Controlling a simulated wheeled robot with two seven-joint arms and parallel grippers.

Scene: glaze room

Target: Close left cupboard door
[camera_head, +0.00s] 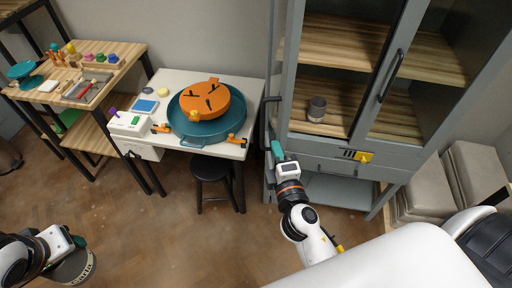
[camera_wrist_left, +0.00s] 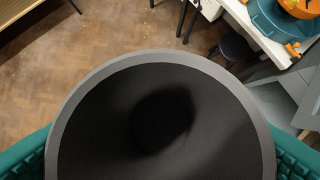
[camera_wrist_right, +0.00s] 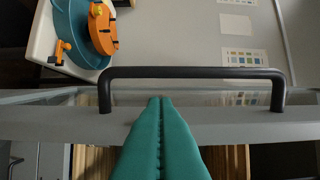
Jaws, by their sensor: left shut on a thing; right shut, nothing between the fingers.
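The grey cupboard (camera_head: 345,145) stands at the right in the head view. Its left door (camera_head: 282,60) is swung open and seen nearly edge-on, with a dark bar handle (camera_head: 266,118) on its left side. The handle shows large in the right wrist view (camera_wrist_right: 190,73). My right gripper (camera_head: 276,148) is shut and empty, beside the lower part of the open door. In the right wrist view its teal fingertips (camera_wrist_right: 160,102) overlap the door's grey edge, just below the handle; contact is unclear. My left gripper (camera_head: 78,244) is shut on a dark grey pot (camera_head: 76,268), its black inside (camera_wrist_left: 160,120) filling the left wrist view.
The right door (camera_head: 405,60) is closed. A grey cup (camera_head: 317,108) stands on a shelf inside. A white table (camera_head: 255,88) with a teal basin (camera_head: 205,132) and orange disc (camera_head: 207,98) is left of the open door. A black stool (camera_head: 209,168) stands below it.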

